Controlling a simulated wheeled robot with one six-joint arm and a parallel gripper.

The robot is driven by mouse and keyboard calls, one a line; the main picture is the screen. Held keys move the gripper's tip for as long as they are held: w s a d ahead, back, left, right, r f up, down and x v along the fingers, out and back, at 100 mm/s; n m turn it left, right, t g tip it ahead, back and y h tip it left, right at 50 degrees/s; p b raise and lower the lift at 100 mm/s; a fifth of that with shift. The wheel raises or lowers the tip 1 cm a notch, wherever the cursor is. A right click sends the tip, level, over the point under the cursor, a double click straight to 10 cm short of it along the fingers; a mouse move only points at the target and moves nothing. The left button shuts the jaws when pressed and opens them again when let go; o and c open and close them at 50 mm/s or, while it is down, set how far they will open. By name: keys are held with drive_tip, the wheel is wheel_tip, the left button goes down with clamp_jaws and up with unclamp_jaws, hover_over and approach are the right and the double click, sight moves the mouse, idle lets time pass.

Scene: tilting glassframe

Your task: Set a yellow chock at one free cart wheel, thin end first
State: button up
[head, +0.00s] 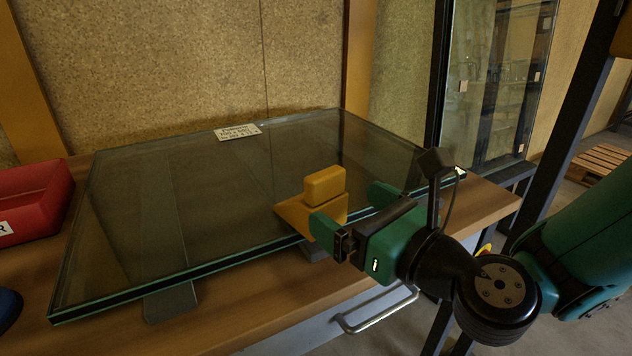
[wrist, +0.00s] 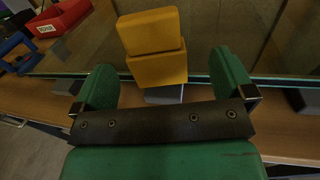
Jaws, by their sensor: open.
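A yellow chock (head: 312,207), a wedge with a raised block on top, sits at the front edge of a flat glass pane (head: 225,190). Its thin end points left in the head view. In the wrist view the chock (wrist: 157,68) stands just ahead of and between the fingers, with room on both sides. My gripper (head: 347,208) is open and empty; it also shows in the wrist view (wrist: 161,65). Whether the chock's underside lies fully on the glass is hard to tell. No cart wheel is clearly visible in either view.
The glass lies on grey pads (head: 171,303) on a wooden bench (head: 235,322). A red bin (head: 40,200) stands at the left. An upright glass panel in a dark frame (head: 497,85) stands back right. A pallet (head: 603,160) lies on the floor. A metal handle (head: 375,318) juts from the bench front.

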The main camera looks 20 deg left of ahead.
sight(330, 199)
drive_tip(key=shift+w+a+r, duration=0.1)
drive_tip(key=shift+w+a, duration=0.1)
drive_tip(key=shift+a, duration=0.25)
drive_tip(key=p+x, duration=0.2)
drive_tip(key=p, duration=0.1)
drive_tip(key=p+x, duration=0.1)
drive_tip(key=x, duration=0.1)
drive_tip(key=shift+s+a+r+p, duration=0.15)
drive_tip(key=shift+s+r+p, duration=0.1)
drive_tip(key=shift+p, duration=0.15)
drive_tip(key=shift+w+a+f+p, duration=0.25)
drive_tip(key=shift+a+f+p, duration=0.1)
drive_tip(key=shift+a, duration=0.1)
drive_tip(key=shift+r, duration=0.1)
drive_tip(key=c, duration=1.3)
